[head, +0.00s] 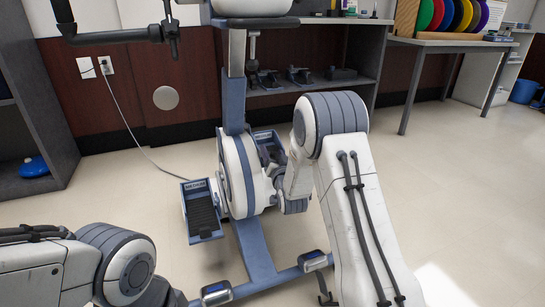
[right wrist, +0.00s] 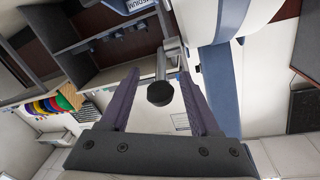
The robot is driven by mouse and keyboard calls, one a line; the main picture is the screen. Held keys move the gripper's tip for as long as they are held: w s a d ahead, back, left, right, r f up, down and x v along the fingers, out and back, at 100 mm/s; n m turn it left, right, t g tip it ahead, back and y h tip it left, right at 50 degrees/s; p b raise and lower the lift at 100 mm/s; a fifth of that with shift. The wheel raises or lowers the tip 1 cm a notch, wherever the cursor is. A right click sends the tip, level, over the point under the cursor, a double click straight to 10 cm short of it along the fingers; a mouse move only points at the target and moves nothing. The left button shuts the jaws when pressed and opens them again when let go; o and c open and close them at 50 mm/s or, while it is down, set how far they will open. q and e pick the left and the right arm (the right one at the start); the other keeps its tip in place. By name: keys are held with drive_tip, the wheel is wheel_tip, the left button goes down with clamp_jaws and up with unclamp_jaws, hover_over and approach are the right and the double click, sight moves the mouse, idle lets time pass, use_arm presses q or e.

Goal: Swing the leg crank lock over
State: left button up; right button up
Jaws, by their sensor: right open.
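The stepper's round white and blue crank housing (head: 243,175) stands at the middle of the head view. In the right wrist view, a black round knob (right wrist: 160,94) sits on the end of a short grey metal lever (right wrist: 172,55), seemingly the crank lock. My right gripper (right wrist: 158,76) is open, its two purple fingers on either side of the knob with gaps showing; I cannot tell the depth between them. In the head view, my right arm hides the lever and most of that gripper. My left arm is at the lower left; its gripper is not in view.
A pedal (head: 202,210) sticks out left of the housing, and another (head: 268,148) is behind it. The blue upright post (head: 234,95) and floor frame (head: 256,250) are close by. A grey shelf (head: 300,88) stands behind. Floor to the right is clear.

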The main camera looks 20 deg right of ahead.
drive_tip(key=shift+w+d, duration=0.1)
drive_tip(key=shift+w, duration=0.6)
clamp_jaws()
idle(1.0)
